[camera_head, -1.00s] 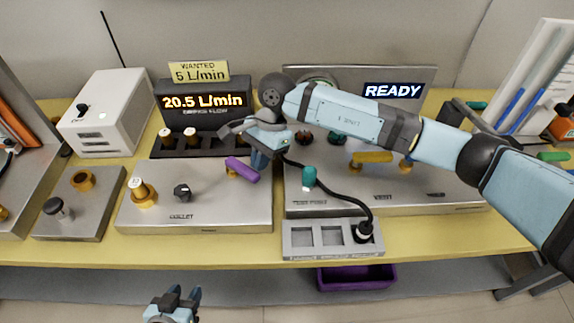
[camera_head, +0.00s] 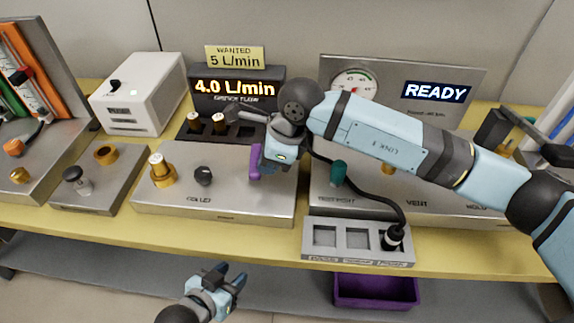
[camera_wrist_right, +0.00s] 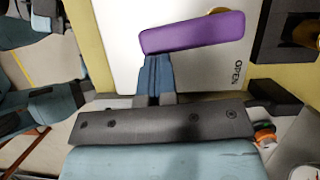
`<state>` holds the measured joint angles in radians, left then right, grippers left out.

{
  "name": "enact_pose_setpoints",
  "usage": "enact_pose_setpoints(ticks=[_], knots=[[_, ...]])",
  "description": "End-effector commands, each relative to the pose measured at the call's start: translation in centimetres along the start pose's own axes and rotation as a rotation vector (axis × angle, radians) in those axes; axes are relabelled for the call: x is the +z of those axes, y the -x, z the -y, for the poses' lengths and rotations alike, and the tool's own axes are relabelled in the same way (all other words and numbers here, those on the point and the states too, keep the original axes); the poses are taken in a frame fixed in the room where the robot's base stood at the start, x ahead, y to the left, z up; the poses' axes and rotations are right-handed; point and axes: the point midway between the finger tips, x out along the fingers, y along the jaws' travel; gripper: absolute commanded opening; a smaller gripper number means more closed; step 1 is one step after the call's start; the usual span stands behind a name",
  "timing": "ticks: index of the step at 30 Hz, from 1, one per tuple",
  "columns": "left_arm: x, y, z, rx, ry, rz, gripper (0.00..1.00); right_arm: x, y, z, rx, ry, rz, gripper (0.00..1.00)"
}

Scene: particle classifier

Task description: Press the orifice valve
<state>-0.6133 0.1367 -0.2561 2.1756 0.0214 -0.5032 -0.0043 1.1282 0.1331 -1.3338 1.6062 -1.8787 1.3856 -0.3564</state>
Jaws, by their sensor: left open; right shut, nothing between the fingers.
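A purple lever (camera_head: 255,163) sits at the right end of the left metal plate (camera_head: 230,205). In the right wrist view the purple lever (camera_wrist_right: 193,32) lies nearly level, over a plate marked OPEN. My right gripper (camera_wrist_right: 156,62) is shut and empty, its fingertips at the lever's lower edge, touching or nearly so. In the head view my right gripper (camera_head: 268,158) partly covers the lever. The display (camera_head: 236,88) reads 4.0 L/min; the sign (camera_head: 234,57) above it reads WANTED 5 L/min. I cannot read which part is labelled orifice. My left gripper (camera_head: 228,275) is open and empty, in front of the table.
A black knob (camera_head: 203,176) and a brass valve (camera_head: 160,170) stand left of the lever. A black cable runs to a grey tray (camera_head: 358,256). A READY screen (camera_head: 436,92) stands at the back right. A purple bin (camera_head: 375,290) sits below the table edge.

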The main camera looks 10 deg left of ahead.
Motion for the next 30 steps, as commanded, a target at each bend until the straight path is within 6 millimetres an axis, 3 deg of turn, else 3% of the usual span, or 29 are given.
enact_pose_setpoints(ticks=[14, 30], knots=[[-0.21, -0.06, -0.22, 0.006, 0.006, -0.016, 0.43, 1.04, -0.52, -0.34, 0.008, 0.014, -0.001, 0.0], [0.67, -0.45, -0.06, 0.005, 0.006, -0.008, 0.43, 0.06, -0.33, 0.18, 0.006, 0.012, -0.003, 0.0]])
